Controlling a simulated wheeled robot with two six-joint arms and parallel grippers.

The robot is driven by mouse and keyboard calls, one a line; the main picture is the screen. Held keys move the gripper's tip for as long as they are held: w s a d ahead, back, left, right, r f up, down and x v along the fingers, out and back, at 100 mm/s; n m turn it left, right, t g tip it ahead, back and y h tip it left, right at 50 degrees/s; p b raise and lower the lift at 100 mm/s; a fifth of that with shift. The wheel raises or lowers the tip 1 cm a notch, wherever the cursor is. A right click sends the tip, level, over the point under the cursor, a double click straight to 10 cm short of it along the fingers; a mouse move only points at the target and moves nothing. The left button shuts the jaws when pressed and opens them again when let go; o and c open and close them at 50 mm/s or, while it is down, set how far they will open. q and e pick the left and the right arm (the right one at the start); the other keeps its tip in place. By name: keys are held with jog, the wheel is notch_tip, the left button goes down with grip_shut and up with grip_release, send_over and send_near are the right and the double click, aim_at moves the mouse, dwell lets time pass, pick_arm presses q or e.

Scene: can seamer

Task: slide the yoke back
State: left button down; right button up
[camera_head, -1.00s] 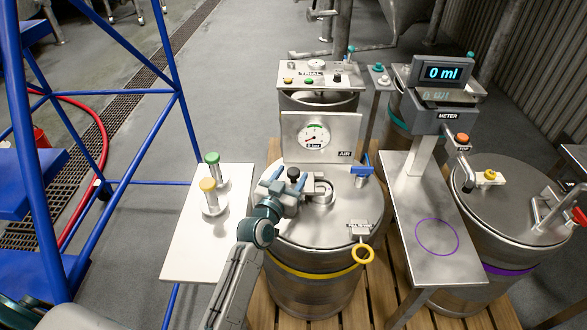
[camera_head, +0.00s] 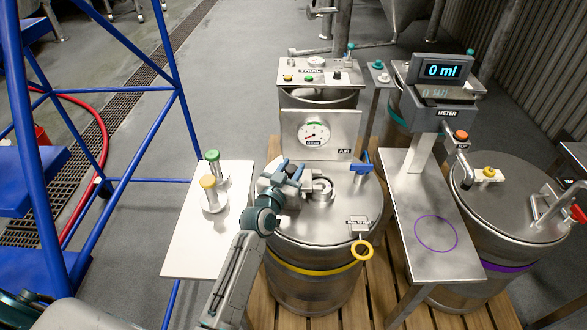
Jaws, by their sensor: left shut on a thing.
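The middle keg (camera_head: 365,215) has a round neck (camera_head: 321,192) at the centre of its lid. The yoke (camera_head: 306,181) is a small metal piece on the lid at the left side of the neck; most of it is hidden by my gripper. My left gripper (camera_head: 284,174) is over the left part of the lid, shut on the yoke's handle. The black knob of the handle is hidden among the fingers. The neck's ring and opening show largely uncovered. My right gripper is not in view.
Behind the neck stands the AIR gauge panel (camera_head: 320,135). A white side table (camera_head: 185,250) with green-topped and yellow-topped pieces is left. The METER stand (camera_head: 445,265) is right.

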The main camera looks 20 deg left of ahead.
pick_arm(q)
jog(key=a, duration=0.2)
jog(key=s+a, duration=0.1)
jog(key=a, duration=0.1)
jog(key=shift+s+a, duration=0.2)
jog(key=shift+a, duration=0.2)
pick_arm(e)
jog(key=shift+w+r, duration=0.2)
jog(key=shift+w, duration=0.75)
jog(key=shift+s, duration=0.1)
pick_arm(q)
jog(key=c, duration=1.1)
grip_release()
jog(key=shift+a, duration=0.15)
jog(key=shift+o, duration=0.4)
jog(key=shift+s+a, duration=0.1)
jog(key=shift+a, duration=0.05)
jog(key=shift+r, duration=0.1)
